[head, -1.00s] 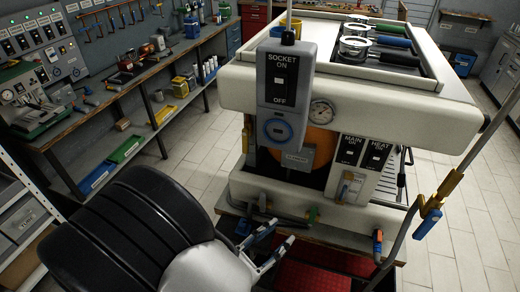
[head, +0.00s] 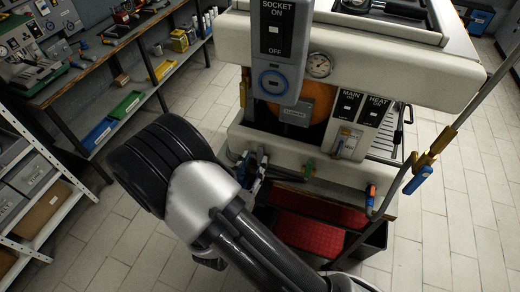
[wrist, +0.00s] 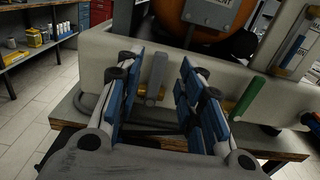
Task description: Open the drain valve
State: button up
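My gripper (head: 254,172) is at the lower front of the white boiler. In the wrist view my gripper (wrist: 160,82) is open, its blue-padded fingers on either side of a short grey lever (wrist: 156,72) with a brass fitting behind. The lever stands upright between the fingers, with a gap visible to each pad. A green lever (wrist: 248,98) is just right of the right finger; it also shows in the head view (head: 308,170). No label shows which is the drain valve.
A red-floored black tray (head: 308,237) lies below the boiler front. A pipe with a yellow and blue handle (head: 418,180) rises at the right. The grey socket box (head: 272,85) hangs above. A workbench (head: 105,60) and a shelf (head: 38,190) stand at the left.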

aim_at(260, 152)
jog(key=x, duration=0.6)
grip_shut()
dwell(0.4)
dwell(0.4)
